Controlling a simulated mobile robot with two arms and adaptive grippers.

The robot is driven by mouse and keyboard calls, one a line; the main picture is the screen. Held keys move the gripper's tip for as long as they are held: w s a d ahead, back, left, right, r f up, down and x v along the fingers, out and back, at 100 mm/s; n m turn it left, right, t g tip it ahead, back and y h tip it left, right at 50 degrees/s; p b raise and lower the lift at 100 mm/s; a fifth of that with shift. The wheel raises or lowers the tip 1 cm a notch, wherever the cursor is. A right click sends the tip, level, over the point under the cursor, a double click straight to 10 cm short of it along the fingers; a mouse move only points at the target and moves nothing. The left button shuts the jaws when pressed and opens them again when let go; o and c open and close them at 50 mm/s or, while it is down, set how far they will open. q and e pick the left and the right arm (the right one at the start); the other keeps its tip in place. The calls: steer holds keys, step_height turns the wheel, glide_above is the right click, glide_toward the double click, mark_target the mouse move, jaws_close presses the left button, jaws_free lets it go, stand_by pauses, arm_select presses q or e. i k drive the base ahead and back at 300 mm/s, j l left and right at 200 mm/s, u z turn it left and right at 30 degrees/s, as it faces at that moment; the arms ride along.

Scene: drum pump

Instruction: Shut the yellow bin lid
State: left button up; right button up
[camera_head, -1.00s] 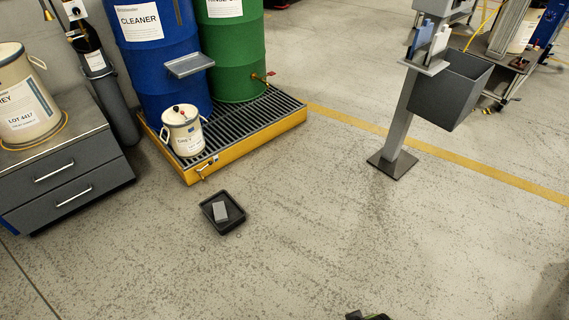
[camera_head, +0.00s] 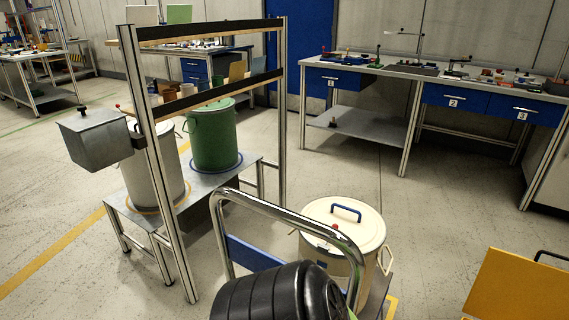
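A yellow panel (camera_head: 520,286) stands tilted at the bottom right of the head view, with a dark bar behind its upper right edge. It looks like part of the yellow bin, perhaps its raised lid. The picture edge cuts it off, so the bin's opening is hidden and I cannot tell how far the lid stands open. Neither of my grippers can be made out in the head view.
A chrome cart handle (camera_head: 290,212), a black ribbed object (camera_head: 280,294) and a cream lidded drum (camera_head: 344,228) stand close in front. A metal rack (camera_head: 285,120) with a green drum (camera_head: 212,138) is left. Benches (camera_head: 440,85) line the back; floor between is clear.

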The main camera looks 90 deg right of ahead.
mark_target(507, 286)
steer(key=z, duration=4.5)
